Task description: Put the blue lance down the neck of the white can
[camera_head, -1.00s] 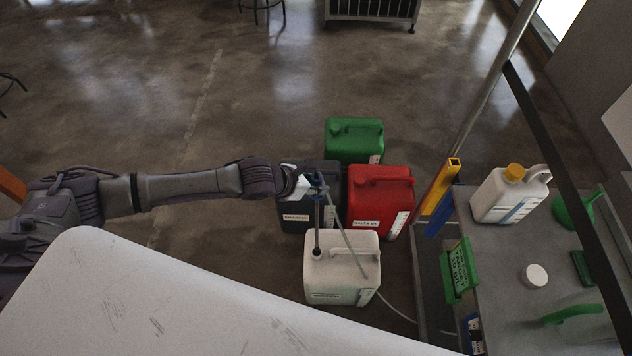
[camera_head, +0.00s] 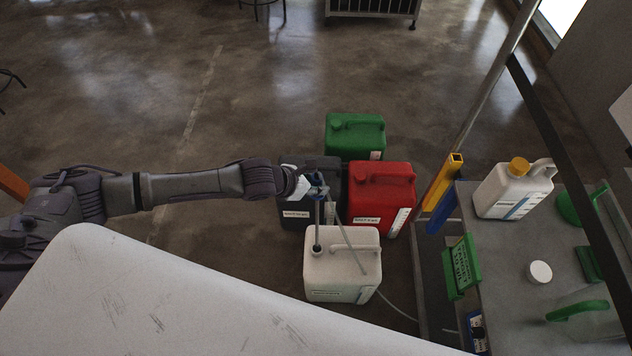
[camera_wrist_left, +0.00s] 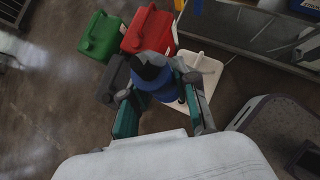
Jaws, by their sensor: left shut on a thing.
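The white can (camera_head: 345,280) stands upright on the floor, its open neck at its top left corner and its handle to the right. My left gripper (camera_head: 314,188) is above the neck, shut on the blue head of the blue lance (camera_head: 317,228). The lance's dark tube hangs nearly upright, its lower end meeting the neck; I cannot tell how deep it reaches. In the left wrist view the lance's blue head (camera_wrist_left: 160,82) sits between the fingers, with part of the white can (camera_wrist_left: 207,70) behind. My right gripper is not in view.
Behind the white can stand a dark can (camera_head: 296,212), a red can (camera_head: 382,200) and a green can (camera_head: 355,134). A pale hose (camera_head: 352,243) runs from the lance head across the white can. A grey bench (camera_head: 510,255) with bottles is to the right.

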